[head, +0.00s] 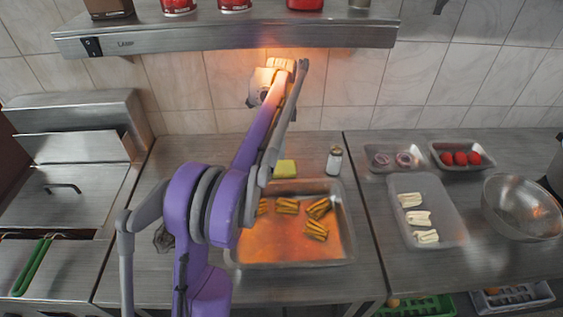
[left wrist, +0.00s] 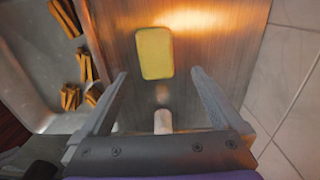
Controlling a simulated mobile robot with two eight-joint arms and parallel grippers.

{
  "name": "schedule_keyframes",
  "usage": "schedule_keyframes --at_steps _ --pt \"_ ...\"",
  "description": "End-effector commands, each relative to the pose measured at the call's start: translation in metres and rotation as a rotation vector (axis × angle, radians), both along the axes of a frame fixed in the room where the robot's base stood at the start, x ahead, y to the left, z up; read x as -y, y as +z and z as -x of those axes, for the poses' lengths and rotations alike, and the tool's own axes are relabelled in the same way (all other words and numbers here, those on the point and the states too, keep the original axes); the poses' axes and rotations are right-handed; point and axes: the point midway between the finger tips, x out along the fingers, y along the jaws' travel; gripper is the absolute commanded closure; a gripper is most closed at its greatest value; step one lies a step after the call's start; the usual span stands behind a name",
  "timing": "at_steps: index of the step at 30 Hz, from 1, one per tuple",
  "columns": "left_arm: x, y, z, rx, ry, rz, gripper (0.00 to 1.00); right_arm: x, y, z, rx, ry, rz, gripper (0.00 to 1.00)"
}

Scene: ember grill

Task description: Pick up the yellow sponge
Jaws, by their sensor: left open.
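The yellow sponge (head: 285,168) lies flat on the steel counter, just behind the metal tray of fries and partly beside my left arm in the head view. In the left wrist view the sponge (left wrist: 155,53) lies beyond my fingers, whole and unobstructed. My left gripper (left wrist: 158,73) is open and empty, its two fingers spread apart, above the counter. The sponge shows between the fingertips' lines, apart from both. In the head view my left arm reaches up toward the wall and its fingers cannot be made out. My right gripper is in neither view.
A metal tray (head: 345,225) with several fries bundles is in front of the sponge. A small bottle (head: 335,160) stands right of it. A steel shelf (head: 230,37) hangs above. Trays of onion and tomatoes (head: 460,158) and a bowl (head: 522,208) stand at right.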

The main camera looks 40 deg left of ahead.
Motion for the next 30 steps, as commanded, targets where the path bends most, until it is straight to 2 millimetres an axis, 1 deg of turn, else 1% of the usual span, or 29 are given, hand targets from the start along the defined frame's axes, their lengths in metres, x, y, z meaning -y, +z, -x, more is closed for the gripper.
schedule_keyframes --at_steps 6,9,14,22,25,30 --pt "0.001 -0.035 0.000 0.000 0.000 0.000 0.00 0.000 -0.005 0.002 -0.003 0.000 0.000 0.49" --pt "0.001 -0.047 0.000 0.000 0.000 0.000 0.00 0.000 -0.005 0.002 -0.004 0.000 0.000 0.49" --pt "0.001 -0.058 0.000 0.000 0.000 0.000 0.00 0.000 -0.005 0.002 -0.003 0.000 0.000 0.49" --pt "0.004 -0.096 0.001 0.000 0.000 0.000 0.00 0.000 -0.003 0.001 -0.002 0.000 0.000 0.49" --pt "0.004 -0.103 0.001 0.000 0.000 0.000 0.00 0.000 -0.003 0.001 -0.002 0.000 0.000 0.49" --pt "0.004 -0.105 0.001 0.000 0.000 0.000 0.00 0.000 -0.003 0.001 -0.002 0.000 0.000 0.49"
